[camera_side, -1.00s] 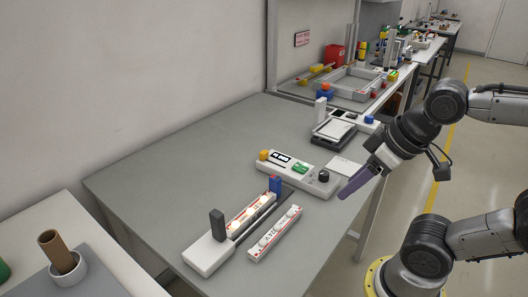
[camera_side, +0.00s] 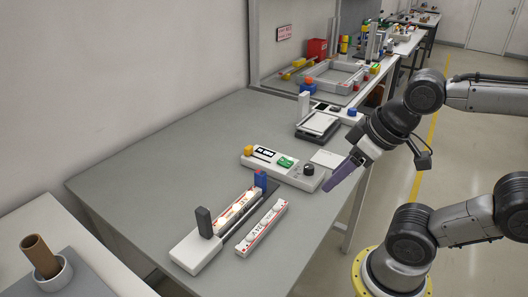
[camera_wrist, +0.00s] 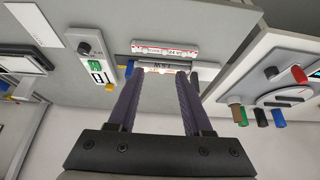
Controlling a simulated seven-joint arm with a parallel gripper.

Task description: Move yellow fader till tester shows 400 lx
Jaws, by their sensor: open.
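The yellow fader knob (camera_side: 249,149) stands at the left end of a white control box (camera_side: 294,178). I cannot read a lux value on either display. My gripper (camera_side: 327,189) is by the table's right edge, beyond the black-knob end. In the wrist view its jaws (camera_wrist: 161,72) are apart, with nothing held between them.
A light strip (camera_side: 240,208) with grey and blue end blocks and a loose white strip (camera_side: 262,228) lie in front of the box. A white card (camera_side: 327,159) and a tray device (camera_side: 319,125) are behind. The table's left part is bare.

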